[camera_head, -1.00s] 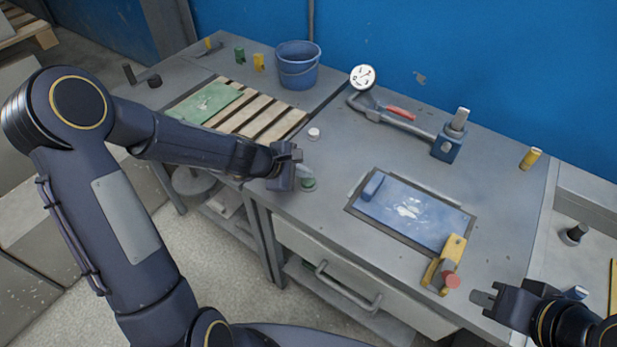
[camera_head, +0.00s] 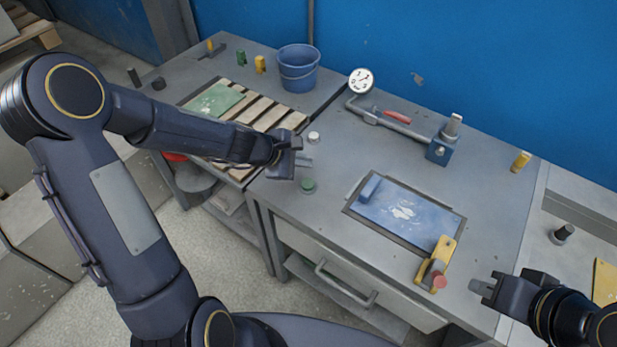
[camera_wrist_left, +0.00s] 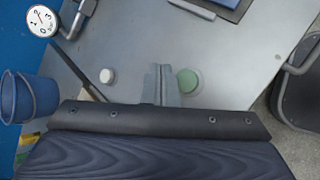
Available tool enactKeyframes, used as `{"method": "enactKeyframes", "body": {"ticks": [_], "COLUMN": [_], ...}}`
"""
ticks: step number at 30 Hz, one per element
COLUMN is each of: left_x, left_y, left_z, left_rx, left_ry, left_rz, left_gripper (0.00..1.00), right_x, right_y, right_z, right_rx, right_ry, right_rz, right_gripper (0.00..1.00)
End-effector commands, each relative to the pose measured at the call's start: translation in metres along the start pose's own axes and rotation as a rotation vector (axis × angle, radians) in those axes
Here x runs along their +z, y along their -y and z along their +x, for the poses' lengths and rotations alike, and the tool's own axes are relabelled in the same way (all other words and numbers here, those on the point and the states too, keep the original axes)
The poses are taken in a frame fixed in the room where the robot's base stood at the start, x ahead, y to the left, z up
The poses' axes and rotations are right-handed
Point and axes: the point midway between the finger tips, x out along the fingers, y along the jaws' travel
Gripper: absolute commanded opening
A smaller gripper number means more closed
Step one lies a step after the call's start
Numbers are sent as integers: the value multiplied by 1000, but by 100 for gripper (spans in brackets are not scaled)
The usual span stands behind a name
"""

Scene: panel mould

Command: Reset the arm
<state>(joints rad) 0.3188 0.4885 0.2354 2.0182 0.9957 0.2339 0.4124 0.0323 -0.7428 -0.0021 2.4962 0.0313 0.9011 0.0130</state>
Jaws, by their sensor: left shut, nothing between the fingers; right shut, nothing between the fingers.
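My left gripper (camera_head: 304,163) is shut and empty above the grey bench, near its left-middle part. A white knob (camera_head: 314,137) lies just behind it and a green knob (camera_head: 308,185) just in front of it. In the left wrist view the shut fingers (camera_wrist_left: 161,85) sit between the white knob (camera_wrist_left: 107,76) and the green knob (camera_wrist_left: 188,80), apart from both. My right gripper (camera_head: 481,288) is shut and empty at the lower right, near the bench's front edge.
A blue panel (camera_head: 410,214) lies in a dark frame, with a yellow clamp (camera_head: 440,262) at its front corner. A gauge (camera_head: 361,81), a blue block (camera_head: 439,151) and a blue bucket (camera_head: 298,70) stand behind. A slatted pallet (camera_head: 262,117) holds a green sheet (camera_head: 215,100).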

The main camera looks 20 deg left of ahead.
Motion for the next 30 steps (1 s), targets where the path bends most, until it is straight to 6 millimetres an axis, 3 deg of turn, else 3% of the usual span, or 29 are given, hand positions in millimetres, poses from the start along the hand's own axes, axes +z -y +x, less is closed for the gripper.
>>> {"method": "enactKeyframes", "body": {"ticks": [22,26,30], "left_x": [1,16,46], "left_y": [0,-3,6], "left_z": [-2,-27,-85], "left_rx": [1,11,11], "left_ry": [1,11,22], "left_rz": [13,143,449], "left_gripper": [0,0,0], "right_x": [0,0,0], "right_y": [0,0,0], "right_z": [1,1,1], "right_rx": [0,0,0], "right_ry": [0,0,0], "right_rz": [0,0,0], "right_gripper": [0,0,0]}}
